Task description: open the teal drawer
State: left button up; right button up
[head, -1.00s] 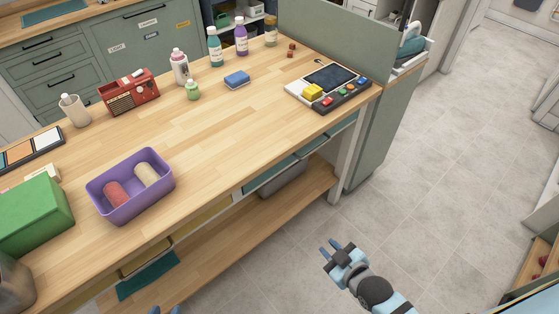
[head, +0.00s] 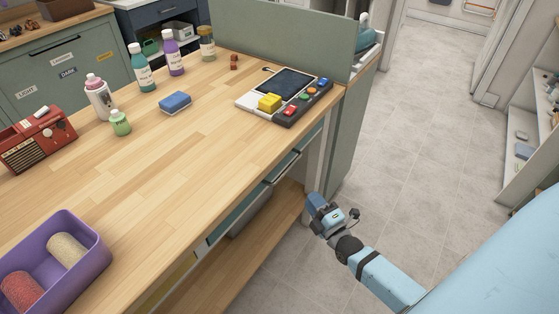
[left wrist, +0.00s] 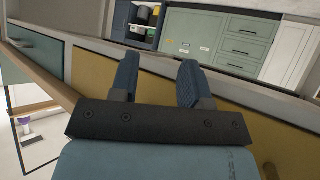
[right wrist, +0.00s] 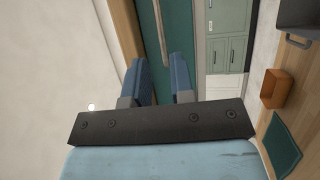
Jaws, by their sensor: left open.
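My right gripper (head: 318,205) is open and empty, in front of the table's right end and apart from the handle. My left gripper (left wrist: 159,66) is open and empty before a yellow drawer (left wrist: 225,122); it is outside the head view. A teal drawer front (left wrist: 38,46) shows left of it.
The wooden tabletop (head: 150,165) holds a purple bin (head: 95,235), a red radio (head: 38,138), bottles, a blue sponge (head: 175,102) and a button console (head: 290,110). A low shelf (head: 225,275) lies under the drawers. The floor (head: 425,150) to the right is clear.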

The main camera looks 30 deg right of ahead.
aim_at(288, 167)
jog(key=w, duration=0.4)
jog(key=w+r, duration=0.1)
jog(key=w, duration=0.3)
jog(key=w+r, duration=0.1)
jog(key=w, duration=0.4)
jog(key=shift+r, duration=0.25)
pick_arm(q)
jog(key=shift+s+d+f, duration=0.15)
jog(key=shift+s+f, duration=0.2)
jog(key=shift+s, duration=0.35)
jog(key=shift+a+f, duration=0.1)
jog(key=shift+a, duration=0.1)
pick_arm(e)
grip_shut()
